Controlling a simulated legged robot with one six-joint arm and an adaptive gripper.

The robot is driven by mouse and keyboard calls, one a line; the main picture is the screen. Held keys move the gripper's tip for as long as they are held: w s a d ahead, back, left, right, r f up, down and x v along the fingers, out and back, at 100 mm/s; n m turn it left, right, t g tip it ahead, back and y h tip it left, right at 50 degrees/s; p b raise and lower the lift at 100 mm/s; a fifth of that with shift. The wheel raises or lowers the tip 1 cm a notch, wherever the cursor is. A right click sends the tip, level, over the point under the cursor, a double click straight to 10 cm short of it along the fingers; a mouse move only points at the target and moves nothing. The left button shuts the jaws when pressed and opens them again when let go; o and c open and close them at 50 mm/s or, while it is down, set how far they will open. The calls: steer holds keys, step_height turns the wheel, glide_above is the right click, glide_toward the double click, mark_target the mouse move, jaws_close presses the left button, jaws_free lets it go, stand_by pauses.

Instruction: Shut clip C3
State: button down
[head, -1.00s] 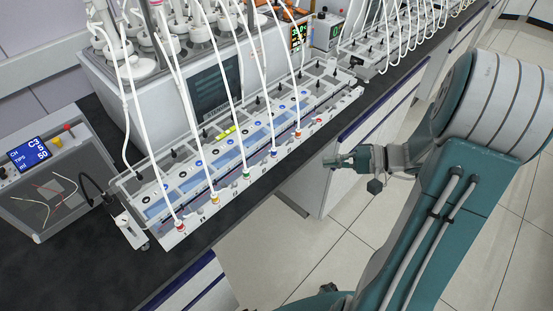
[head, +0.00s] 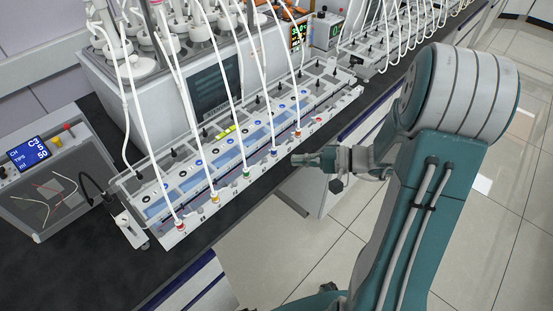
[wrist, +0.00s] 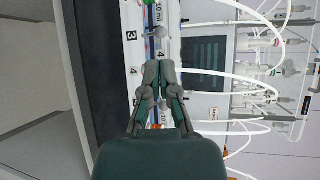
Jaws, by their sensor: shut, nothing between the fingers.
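The long clear tipping tray (head: 165,212) lies along the bench, with a row of coloured tube fittings on its front rim. The green fitting (head: 246,174) is third from the left end, and a white tube rises from it. No open or shut clip C3 can be made out at this size. My gripper (head: 294,160) is shut and empty, just right of the blue fitting (head: 274,153), at the tray's front side. In the wrist view my closed fingertips (wrist: 159,66) overlap the tray rim near the printed labels 3 (wrist: 131,36) and 4 (wrist: 133,71).
White tubes (head: 232,95) arch from the tray to the reactors behind. A grey machine with a dark screen (head: 212,92) stands behind the tray. A small box with a blue display (head: 28,154) reading C3 is at left. The aisle floor (head: 300,245) is clear.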

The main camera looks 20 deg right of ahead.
mark_target(265, 160)
steer(key=x, duration=0.6)
steer(key=shift+w+a+r+m+g+h, duration=0.1)
steer(key=shift+w+r+m+g+h, duration=0.2)
steer(key=shift+g+h, duration=0.25)
stand_by(0.4)
steer(key=w+m+g+h, duration=0.1)
steer(key=w+a+r+g+h, duration=0.1)
steer(key=g+h, duration=0.1)
steer(key=shift+a+r+m, duration=0.1)
steer(key=shift+m, duration=0.3)
steer(key=shift+w+a+m+g+h, duration=0.25)
steer(key=shift+w+m+g+h, duration=0.15)
steer(key=shift+g+h, duration=0.35)
steer(key=shift+r, duration=0.85)
